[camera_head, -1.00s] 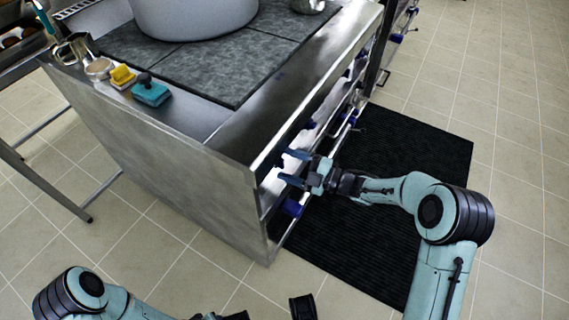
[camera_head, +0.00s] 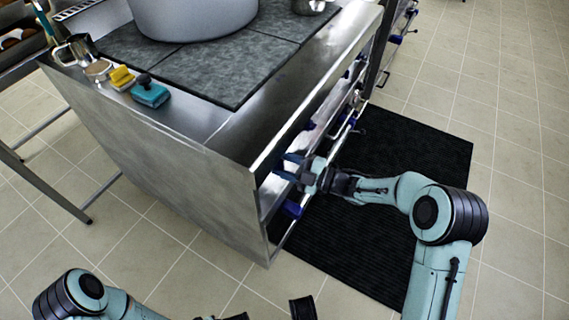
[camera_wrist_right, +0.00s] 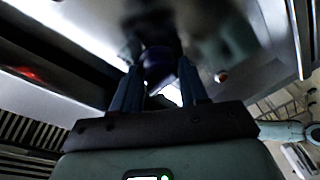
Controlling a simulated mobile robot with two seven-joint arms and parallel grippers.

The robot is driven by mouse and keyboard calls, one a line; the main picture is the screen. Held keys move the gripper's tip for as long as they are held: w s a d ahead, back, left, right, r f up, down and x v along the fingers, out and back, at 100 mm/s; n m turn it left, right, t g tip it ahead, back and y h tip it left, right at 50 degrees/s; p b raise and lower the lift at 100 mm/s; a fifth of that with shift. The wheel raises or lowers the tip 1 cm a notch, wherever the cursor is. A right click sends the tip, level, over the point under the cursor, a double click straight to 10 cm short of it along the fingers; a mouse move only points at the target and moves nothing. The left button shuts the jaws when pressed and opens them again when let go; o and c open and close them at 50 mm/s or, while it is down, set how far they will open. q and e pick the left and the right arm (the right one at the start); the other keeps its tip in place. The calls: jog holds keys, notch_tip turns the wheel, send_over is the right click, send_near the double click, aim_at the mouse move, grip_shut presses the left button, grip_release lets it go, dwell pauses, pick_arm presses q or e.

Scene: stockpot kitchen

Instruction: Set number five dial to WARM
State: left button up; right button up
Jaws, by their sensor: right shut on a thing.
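My right gripper (camera_head: 290,170) is at the front of the metal cooker (camera_head: 150,170), just below its top edge. In the right wrist view, its two blue fingers (camera_wrist_right: 158,95) are on either side of a dark blue dial (camera_wrist_right: 157,62) on the shiny front panel. The fingers are shut on this dial. The dial's number, marks and pointer are not readable, so its setting cannot be told. In the head view the fingers and the cooker's edge hide the dial.
Another blue knob (camera_head: 292,208) sits lower on the cooker front, and several more lie farther along it. A large pot (camera_head: 190,15) stands on the cooktop. Sponges (camera_head: 150,93) and a metal jug (camera_head: 76,48) stand at its left edge. A black mat (camera_head: 420,150) covers the floor in front.

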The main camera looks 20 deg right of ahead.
pick_arm(q)
jog(key=shift+t, duration=0.6)
jog(key=shift+w+d+r+p, duration=0.2)
jog(key=shift+w+r+p, duration=0.25)
jog(key=shift+r, duration=0.25)
jog(key=shift+w+d+r+p, duration=0.15)
jog(key=shift+w+r+p, duration=0.2)
jog(key=shift+w+r, duration=0.25)
jog(key=shift+w+d+r+p, duration=0.2)
jog(key=shift+w+r+p, duration=0.2)
jog(key=shift+r, duration=0.4)
pick_arm(e)
jog(key=shift+s+f+m+t, duration=0.1)
jog(key=shift+m+t, duration=0.3)
jog(key=shift+m, duration=2.3)
jog(key=shift+f+m+t, duration=0.1)
jog(key=shift+m+t, duration=0.3)
jog(key=shift+m, duration=2.3)
pick_arm(q)
jog(key=shift+s, duration=0.15)
pick_arm(e)
jog(key=shift+m, duration=0.3)
jog(key=o, duration=1)
jog(key=shift+o, duration=0.2)
